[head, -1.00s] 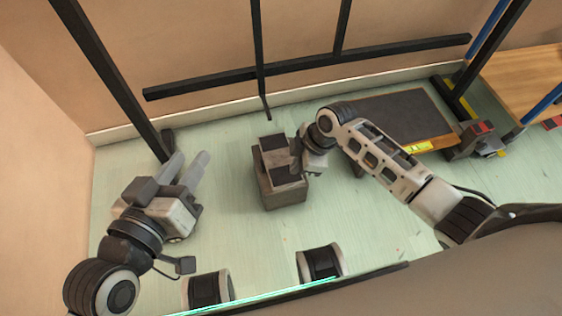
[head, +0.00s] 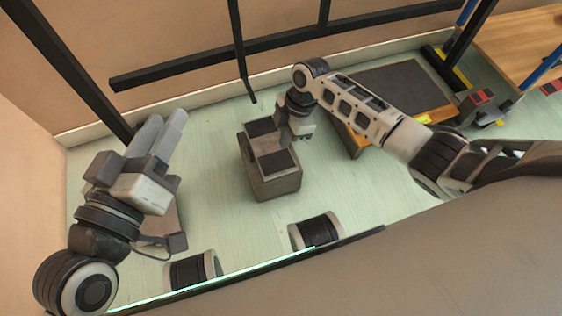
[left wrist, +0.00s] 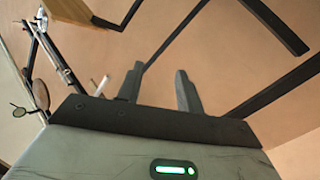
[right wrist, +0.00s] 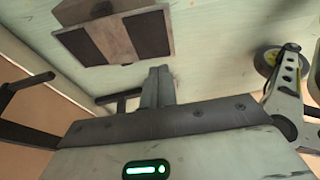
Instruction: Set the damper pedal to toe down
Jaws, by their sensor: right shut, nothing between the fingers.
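The damper pedal (head: 270,185) is a grey-brown box on the floor, with two dark pads on its top, one far and one near. Which end of its rocking top is lower I cannot tell for sure. The right wrist view shows the pedal (right wrist: 70,12) upper left, apart from the fingers. My right gripper (head: 292,140) is at the pedal's right side by the far pad; its fingers are together and empty (right wrist: 157,85). Whether it touches the pedal is unclear. My left gripper (head: 163,120) is open and empty, left of the pedal; its spread fingers show in its wrist view (left wrist: 158,85).
A low wooden platform with a dark top (head: 400,85) stands right of the pedal. A black frame (head: 230,65) with a hanging rod runs along the back wall. A wooden table (head: 520,45) is at far right.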

